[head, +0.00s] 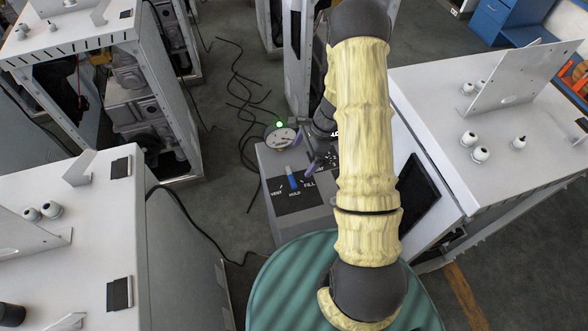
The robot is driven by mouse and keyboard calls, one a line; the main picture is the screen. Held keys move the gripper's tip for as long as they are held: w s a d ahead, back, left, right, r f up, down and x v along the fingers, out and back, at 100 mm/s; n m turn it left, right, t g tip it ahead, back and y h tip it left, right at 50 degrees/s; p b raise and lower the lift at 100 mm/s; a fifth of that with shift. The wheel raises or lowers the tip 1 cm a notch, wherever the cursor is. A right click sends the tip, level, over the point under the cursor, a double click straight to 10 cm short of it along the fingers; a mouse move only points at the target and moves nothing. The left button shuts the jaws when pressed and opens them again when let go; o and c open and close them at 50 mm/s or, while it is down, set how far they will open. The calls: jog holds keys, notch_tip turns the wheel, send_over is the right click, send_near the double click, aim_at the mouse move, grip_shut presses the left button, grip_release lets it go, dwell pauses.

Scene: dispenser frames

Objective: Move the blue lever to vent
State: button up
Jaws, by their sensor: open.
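The blue lever (291,178) is short and stands on the dark label panel (296,202) of a grey dispenser box in the middle of the head view. The panel carries the words VENT at left, HOLD at the middle and FILL at right. The lever appears to line up near HOLD. My gripper (317,165) is just right of the lever, above the box's right part and apart from the lever in the picture. It is open and empty. My arm hides part of the gripper and the box's right side.
A round pale dial (281,138) and a lit green lamp (279,124) are behind the lever. White cabinets stand at left (70,240) and right (430,110). Black cables (240,90) lie on the floor behind. The space left of the lever looks clear.

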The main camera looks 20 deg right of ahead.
aim_at(291, 176)
jog(key=p+x, duration=0.2)
jog(key=x, duration=0.7)
jog(key=shift+s, duration=0.1)
jog(key=c, duration=1.3)
jog(key=shift+o, duration=0.2)
